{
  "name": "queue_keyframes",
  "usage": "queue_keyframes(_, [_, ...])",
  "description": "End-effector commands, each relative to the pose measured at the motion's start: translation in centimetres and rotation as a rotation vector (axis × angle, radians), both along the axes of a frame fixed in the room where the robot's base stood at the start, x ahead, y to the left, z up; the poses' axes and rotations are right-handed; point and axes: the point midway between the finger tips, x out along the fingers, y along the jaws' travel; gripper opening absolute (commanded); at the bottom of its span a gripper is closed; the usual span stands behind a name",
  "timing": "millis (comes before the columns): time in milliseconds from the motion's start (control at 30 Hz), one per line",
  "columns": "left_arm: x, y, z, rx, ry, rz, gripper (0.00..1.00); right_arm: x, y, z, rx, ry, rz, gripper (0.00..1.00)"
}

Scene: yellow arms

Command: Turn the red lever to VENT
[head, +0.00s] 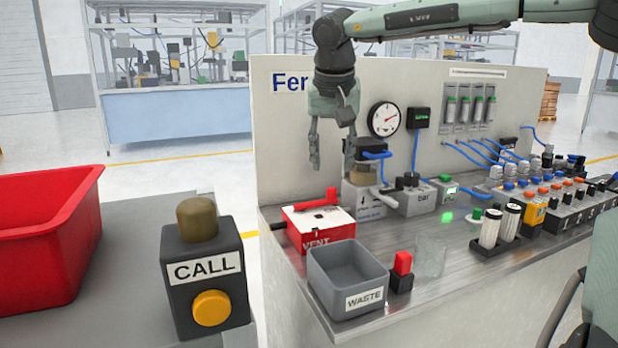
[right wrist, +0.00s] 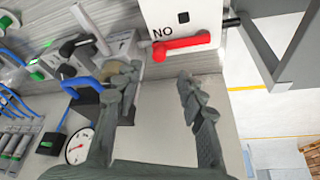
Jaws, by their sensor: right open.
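The red lever (head: 300,208) is on top of a white-topped red box (head: 322,240) whose front is marked VENT. Its long red handle lies toward the left of the box, with a short upright red piece at the right end. In the right wrist view the lever (right wrist: 180,46) lies beside the letters NO and a black square. My right gripper (head: 332,160) is open and empty, above and behind the box. In the right wrist view its fingertips (right wrist: 157,78) are apart, with the lever beyond them and not touched. My left gripper is not in view.
A grey WASTE bin (head: 335,262) stands in front of the box. A red-topped block (head: 402,270) and a clear glass (head: 430,258) stand right of it. A back panel (head: 290,140) rises behind, with a gauge (head: 384,119). A CALL button (head: 210,308) is at left.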

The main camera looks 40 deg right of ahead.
Motion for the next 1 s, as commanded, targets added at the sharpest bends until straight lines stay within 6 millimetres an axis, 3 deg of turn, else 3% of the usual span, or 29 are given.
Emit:
queue_keyframes(500, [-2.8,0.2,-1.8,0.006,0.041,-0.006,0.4,1.8,-1.8,-6.3,0.001,0.003,-0.001,0.4])
queue_keyframes(900, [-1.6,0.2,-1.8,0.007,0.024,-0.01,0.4,2.1,-2.1,-7.2,0.001,0.0,-0.001,0.4])
queue_keyframes(1000, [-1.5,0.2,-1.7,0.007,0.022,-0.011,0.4,2.1,-2.0,-7.2,0.001,0.0,-0.001,0.28])
